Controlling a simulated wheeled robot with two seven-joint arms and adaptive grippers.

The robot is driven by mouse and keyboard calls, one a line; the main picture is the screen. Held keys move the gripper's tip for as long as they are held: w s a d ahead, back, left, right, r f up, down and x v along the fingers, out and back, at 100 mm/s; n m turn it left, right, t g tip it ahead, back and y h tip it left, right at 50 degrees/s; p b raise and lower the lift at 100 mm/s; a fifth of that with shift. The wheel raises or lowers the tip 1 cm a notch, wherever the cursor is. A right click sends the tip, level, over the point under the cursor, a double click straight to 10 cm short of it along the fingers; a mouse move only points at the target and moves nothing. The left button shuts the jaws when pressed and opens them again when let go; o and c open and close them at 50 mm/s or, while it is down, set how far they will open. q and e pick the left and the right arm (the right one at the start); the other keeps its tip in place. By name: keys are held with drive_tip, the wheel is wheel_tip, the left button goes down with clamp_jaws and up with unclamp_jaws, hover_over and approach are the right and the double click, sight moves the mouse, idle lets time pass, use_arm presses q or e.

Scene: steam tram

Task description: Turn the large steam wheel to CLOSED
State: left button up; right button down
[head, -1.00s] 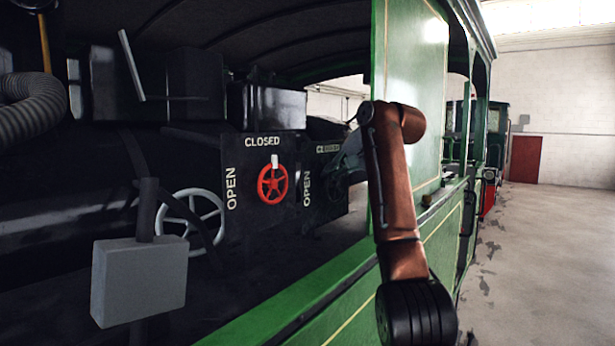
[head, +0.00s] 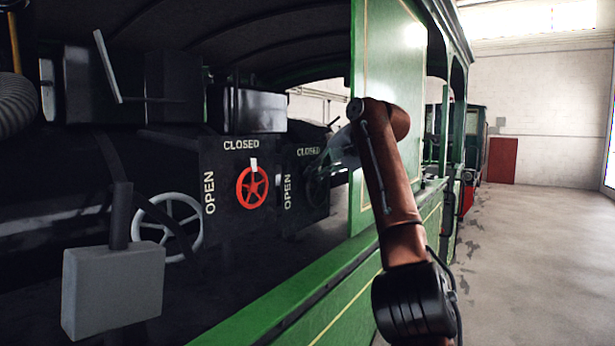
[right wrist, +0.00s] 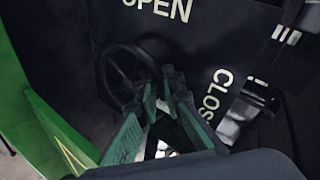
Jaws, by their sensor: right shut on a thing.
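A dark spoked wheel (head: 316,183) sits on the farther dark plate marked OPEN and CLOSED, partly hidden by my right gripper (head: 338,160). In the right wrist view the wheel (right wrist: 122,72) shows its rim and spokes below OPEN, with CLOSED to the right. My right gripper (right wrist: 164,92) reaches to the right part of that wheel. It is shut on it, though the fingers hide the exact contact. My left gripper is out of view.
A green cab side panel (head: 390,90) stands close by my right arm. A green sill (head: 275,305) runs below. A grey spoked wheel (head: 142,222) and a grey box (head: 115,292) are at left. Open floor (head: 540,260) lies on the right.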

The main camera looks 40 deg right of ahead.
drive_tip(key=shift+s+r, duration=0.15)
drive_tip(key=shift+r, duration=0.45)
drive_tip(key=c, duration=2.3)
unclamp_jaws()
drive_tip(key=shift+d+r, duration=0.1)
drive_tip(key=shift+r, duration=0.05)
drive_tip(key=shift+c, duration=0.2)
drive_tip(key=a+v, duration=0.1)
drive_tip(key=v, duration=1.1)
drive_tip(key=shift+s+d+f, duration=0.15)
drive_tip(key=shift+d+f, duration=0.15)
drive_tip(key=shift+d, duration=0.2)
drive_tip(key=shift+s, duration=0.1)
drive_tip(key=shift+s+r, duration=0.1)
drive_tip(key=shift+s, duration=0.15)
drive_tip(key=shift+w, duration=0.2)
drive_tip(key=shift+a, duration=0.1)
